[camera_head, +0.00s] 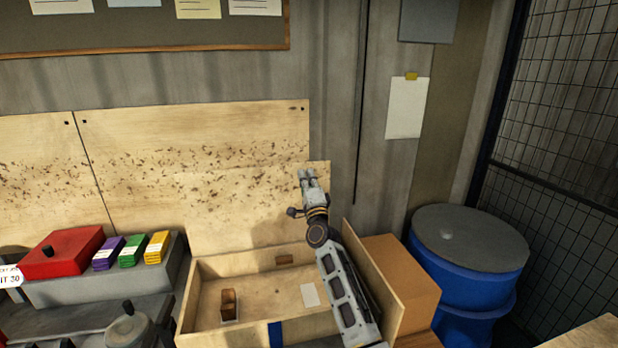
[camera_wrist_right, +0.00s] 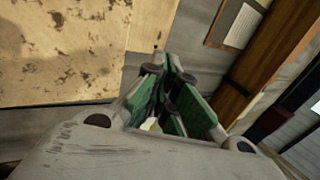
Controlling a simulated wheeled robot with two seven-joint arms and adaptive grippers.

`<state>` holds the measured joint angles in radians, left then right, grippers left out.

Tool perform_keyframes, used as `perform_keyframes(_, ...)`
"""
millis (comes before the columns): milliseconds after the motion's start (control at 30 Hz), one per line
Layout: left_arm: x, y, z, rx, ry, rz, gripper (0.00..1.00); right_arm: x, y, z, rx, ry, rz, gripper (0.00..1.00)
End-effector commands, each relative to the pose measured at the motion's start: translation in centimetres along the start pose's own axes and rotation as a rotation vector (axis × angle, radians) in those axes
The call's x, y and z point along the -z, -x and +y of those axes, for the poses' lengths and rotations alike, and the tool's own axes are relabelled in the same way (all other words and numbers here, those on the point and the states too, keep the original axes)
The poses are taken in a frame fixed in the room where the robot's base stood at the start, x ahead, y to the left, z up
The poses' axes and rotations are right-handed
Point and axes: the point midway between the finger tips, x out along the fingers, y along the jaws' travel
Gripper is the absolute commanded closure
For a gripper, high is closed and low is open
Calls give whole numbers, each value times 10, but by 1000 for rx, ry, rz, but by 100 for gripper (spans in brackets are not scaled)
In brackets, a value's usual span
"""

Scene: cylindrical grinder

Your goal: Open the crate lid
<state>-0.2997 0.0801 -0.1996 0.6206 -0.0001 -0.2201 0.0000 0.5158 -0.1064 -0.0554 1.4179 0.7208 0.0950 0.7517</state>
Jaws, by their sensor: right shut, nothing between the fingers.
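The wooden crate (camera_head: 206,290) stands open in the head view, and I see into its inside. Its plywood lid (camera_head: 235,215) stands raised, nearly upright, behind the crate's back edge and in front of the speckled wall boards. My right gripper (camera_head: 308,175) is in front of the lid's upper right part; I cannot tell whether it touches it. In the right wrist view its green-padded fingers (camera_wrist_right: 168,80) are closed together with nothing between them. My right arm hides part of the crate's right side. My left gripper is not in view.
Inside the crate are a small brown block (camera_head: 228,303) and a white sheet (camera_head: 310,294). A cardboard box (camera_head: 408,280) and a blue drum (camera_head: 465,270) stand at right. A red box (camera_head: 65,250) and coloured packs (camera_head: 132,251) sit at left.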

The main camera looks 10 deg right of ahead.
Motion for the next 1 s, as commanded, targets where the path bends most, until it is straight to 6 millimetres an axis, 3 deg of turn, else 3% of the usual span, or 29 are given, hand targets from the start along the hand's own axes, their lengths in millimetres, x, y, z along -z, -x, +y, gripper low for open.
perform_keyframes(167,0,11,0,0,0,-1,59,0,11,-8,-1,0,0,100)
perform_keyframes(500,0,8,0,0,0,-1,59,0,29,-16,0,-2,0,100)
perform_keyframes(1000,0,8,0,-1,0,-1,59,0,32,-18,0,1,0,100)
